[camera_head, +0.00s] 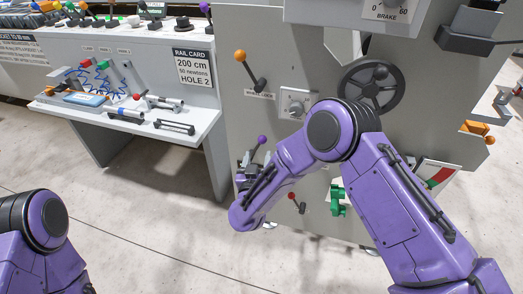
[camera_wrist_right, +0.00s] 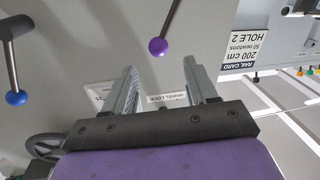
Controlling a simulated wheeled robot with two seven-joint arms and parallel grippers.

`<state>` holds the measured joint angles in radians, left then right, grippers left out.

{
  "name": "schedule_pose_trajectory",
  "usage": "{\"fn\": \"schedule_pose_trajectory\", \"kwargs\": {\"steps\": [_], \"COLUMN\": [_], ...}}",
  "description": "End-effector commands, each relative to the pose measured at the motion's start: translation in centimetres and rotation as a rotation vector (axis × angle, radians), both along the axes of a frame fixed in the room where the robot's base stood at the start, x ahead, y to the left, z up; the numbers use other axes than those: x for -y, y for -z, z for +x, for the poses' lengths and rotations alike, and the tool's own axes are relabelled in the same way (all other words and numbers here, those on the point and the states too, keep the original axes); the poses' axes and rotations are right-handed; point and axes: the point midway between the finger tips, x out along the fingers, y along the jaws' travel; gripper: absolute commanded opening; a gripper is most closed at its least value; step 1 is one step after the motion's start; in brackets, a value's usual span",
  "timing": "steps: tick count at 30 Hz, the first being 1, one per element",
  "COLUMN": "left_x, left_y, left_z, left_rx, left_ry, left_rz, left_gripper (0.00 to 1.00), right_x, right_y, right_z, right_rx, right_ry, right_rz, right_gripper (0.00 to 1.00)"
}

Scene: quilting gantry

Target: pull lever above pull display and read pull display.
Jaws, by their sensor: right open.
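My right gripper (camera_head: 246,165) is low in front of the grey panel, partly hidden by my right forearm. In the right wrist view my right gripper (camera_wrist_right: 164,70) is open, with nothing between its fingers. A lever with a purple knob (camera_head: 262,139) stands right by it; a purple knob (camera_wrist_right: 158,46) hangs just beyond the fingertips in the wrist view, apart from them. A lever with a blue knob (camera_wrist_right: 16,98) is at that view's left. No display labelled pull is readable; a red and green gauge (camera_head: 438,175) is partly behind my right arm. My left gripper is out of view.
An orange-knobbed lever (camera_head: 240,56), a handwheel (camera_head: 371,86), a red-knobbed lever (camera_head: 292,196) and a green fitting (camera_head: 337,205) are on the panel. A side bench (camera_head: 190,135) holds tools below a rail card (camera_head: 194,67). The floor between is clear.

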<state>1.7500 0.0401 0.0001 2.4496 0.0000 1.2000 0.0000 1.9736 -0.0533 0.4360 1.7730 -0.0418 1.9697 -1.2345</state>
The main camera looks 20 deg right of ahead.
Motion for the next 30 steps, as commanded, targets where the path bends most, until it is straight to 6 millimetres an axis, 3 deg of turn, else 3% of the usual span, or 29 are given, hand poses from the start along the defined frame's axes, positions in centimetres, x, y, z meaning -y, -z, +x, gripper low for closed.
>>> {"fn": "schedule_pose_trajectory", "kwargs": {"steps": [12,23,24,29,30], "left_x": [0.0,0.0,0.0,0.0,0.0], "left_y": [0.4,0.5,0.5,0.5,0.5], "left_z": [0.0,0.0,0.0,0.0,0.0], "left_rx": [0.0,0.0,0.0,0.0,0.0], "left_ry": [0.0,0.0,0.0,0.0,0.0], "left_rz": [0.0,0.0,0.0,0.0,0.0], "left_gripper": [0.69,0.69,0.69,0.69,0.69], "right_x": [3.7,4.1,4.1,4.1,4.1], "right_y": [0.0,-0.1,-0.1,0.0,0.0], "right_z": [7.6,8.6,8.6,8.6,8.6], "right_rx": [-0.003,-0.004,-0.004,-0.004,-0.004], "right_ry": [0.001,-0.003,-0.003,-0.003,-0.003], "right_rz": [0.001,-0.001,-0.001,-0.001,-0.001], "right_gripper": [0.57,0.57,0.51,0.0,0.0]}}
